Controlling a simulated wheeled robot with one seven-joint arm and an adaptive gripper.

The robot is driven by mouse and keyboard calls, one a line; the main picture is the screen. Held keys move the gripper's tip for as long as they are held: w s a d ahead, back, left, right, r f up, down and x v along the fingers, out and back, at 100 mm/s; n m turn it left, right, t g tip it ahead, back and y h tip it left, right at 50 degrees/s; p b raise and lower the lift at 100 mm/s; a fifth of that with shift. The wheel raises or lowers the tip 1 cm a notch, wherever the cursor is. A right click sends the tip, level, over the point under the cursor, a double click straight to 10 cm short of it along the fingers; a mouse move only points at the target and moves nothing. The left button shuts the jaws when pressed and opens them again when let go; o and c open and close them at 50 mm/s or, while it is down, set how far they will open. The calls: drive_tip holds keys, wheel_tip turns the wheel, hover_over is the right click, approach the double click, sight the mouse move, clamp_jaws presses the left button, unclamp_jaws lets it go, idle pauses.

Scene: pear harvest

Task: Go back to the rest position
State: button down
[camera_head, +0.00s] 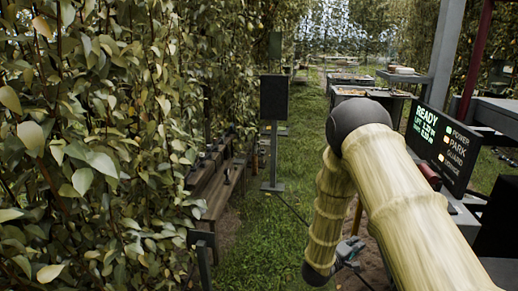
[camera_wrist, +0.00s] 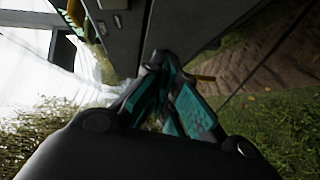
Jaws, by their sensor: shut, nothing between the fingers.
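My gripper (camera_wrist: 162,62) is shut in the wrist view, its dark fingers with teal pads drawn together at the tips. Nothing shows between them. In the head view my gripper (camera_head: 349,250) is small, low and right of centre, partly hidden behind my own bent, bamboo-like arm. It hangs over the ground by the grass strip. I cannot make out any pear in either view.
Dense leafy foliage (camera_head: 90,140) fills the left, with a wooden bench (camera_head: 212,190) along it. A dark panel on a post (camera_head: 273,98) stands ahead. A lit display reading READY (camera_head: 441,146) is at right. The grass lane (camera_head: 265,230) between is open.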

drive_tip(key=s+a+f+m+g+y, duration=0.1)
drive_tip(key=s+a+f+y, duration=0.3)
drive_tip(key=s+f, duration=0.55)
drive_tip(key=s+a+f+m+g+y, duration=0.1)
drive_tip(key=s+a+f+y, duration=0.3)
drive_tip(key=s+f, duration=0.55)
drive_tip(key=s+a+f+m+g+y, duration=0.1)
drive_tip(key=s+a+g, duration=0.1)
drive_tip(key=s, duration=0.7)
drive_tip(key=s+a+f+m+g+y, duration=0.1)
drive_tip(key=s+a+f+g+y, duration=0.1)
drive_tip(key=s, duration=0.7)
drive_tip(key=s+a+f+m+g+y, duration=0.1)
drive_tip(key=s+a+f+g+y, duration=0.1)
drive_tip(key=s, duration=0.8)
drive_tip(key=shift+a+f+m+g, duration=0.2)
drive_tip(key=shift+a+m+g, duration=0.35)
drive_tip(key=shift+a, duration=0.7)
